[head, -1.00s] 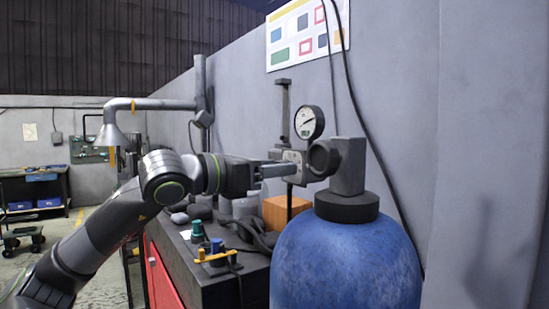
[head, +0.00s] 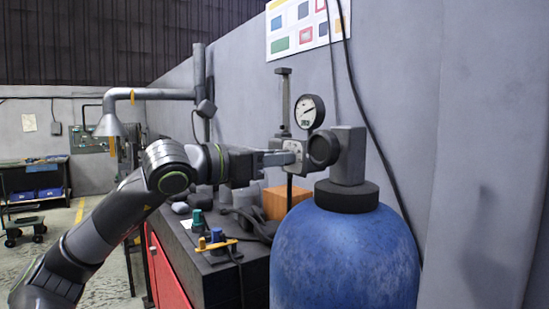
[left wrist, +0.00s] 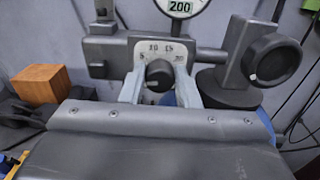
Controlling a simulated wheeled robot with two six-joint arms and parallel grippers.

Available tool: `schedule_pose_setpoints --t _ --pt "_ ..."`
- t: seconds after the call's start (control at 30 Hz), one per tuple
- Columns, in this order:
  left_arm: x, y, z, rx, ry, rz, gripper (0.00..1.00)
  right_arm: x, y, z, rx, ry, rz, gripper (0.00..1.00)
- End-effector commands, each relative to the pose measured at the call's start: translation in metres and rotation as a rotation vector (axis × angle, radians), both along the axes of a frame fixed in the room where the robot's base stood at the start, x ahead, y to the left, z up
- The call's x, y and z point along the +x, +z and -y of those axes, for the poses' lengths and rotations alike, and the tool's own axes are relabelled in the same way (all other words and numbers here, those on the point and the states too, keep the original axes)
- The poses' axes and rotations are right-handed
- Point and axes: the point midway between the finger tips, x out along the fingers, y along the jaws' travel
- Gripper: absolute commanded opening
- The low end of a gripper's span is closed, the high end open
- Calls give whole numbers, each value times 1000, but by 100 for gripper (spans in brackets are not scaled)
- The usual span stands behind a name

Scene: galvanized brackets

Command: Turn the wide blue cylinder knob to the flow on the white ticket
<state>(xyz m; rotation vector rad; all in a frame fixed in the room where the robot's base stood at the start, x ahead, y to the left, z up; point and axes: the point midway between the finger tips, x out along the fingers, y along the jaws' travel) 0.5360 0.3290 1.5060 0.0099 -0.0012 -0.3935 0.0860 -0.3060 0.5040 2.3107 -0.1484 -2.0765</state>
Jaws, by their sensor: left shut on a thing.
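The wide blue cylinder (head: 345,255) stands upright at the right in the head view, with a grey valve block (head: 347,155) on top. A regulator with a round gauge (head: 309,111) juts left from it. In the left wrist view, a small dark knob (left wrist: 159,75) sits below a pale numbered scale (left wrist: 160,50). My left gripper (left wrist: 160,88) is shut on this knob, one finger at each side. A pale mark shows faintly at the knob's lower left. In the head view my left gripper (head: 285,157) hides the knob. I cannot make out a ticket with a readable flow.
A larger black handwheel (left wrist: 271,60) is right of the knob. An orange block (head: 275,203) and several small fittings lie on the dark bench (head: 237,275). A black cable runs down the grey wall. A poster (head: 298,27) hangs above.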

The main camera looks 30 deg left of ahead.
Motion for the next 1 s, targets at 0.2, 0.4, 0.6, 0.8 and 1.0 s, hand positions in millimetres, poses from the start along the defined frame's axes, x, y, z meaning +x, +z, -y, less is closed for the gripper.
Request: schedule_pose_setpoints --t 0.2,0.4,0.6,0.8,1.0 --pt "0 -1 0 66 0 29 6 0 -6 -1 2 -1 0 36" --pt "0 -2 1 198 0 86 6 0 -15 -1 2 -1 0 36" --pt "0 -2 1 370 0 156 6 0 -23 -1 1 -1 0 36" --pt "-1 -2 2 546 1 229 6 0 -28 -1 1 -1 -1 36" --pt "-1 -2 2 722 -1 301 6 0 -32 -1 1 -1 -1 36"
